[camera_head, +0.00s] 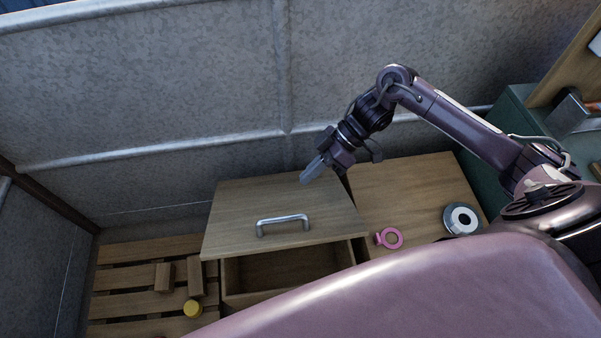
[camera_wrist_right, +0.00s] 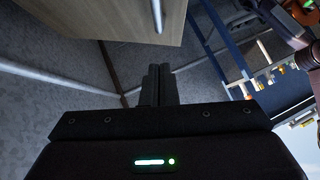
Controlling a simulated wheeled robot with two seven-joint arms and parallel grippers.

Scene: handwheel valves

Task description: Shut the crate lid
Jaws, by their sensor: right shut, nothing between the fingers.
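The crate (camera_head: 345,255) is a wooden box. Its plain wooden lid (camera_head: 250,195) is raised at the near edge, with a dark gap open to the inside. The lid carries a silver bar handle (camera_head: 283,220). My right gripper (camera_head: 309,173) is shut and empty, by the lid's far right edge in the head view; I cannot tell whether it touches. In the right wrist view its closed fingers (camera_wrist_right: 157,70) point towards a wooden panel (camera_wrist_right: 110,18) with a pale bar on it, apparently the lid. My left gripper is out of view.
A wooden surface (camera_head: 415,185) to the right holds a pink ring (camera_head: 390,238) and a grey-and-white disc (camera_head: 461,219). A grey wall (camera_head: 140,80) stands close behind.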

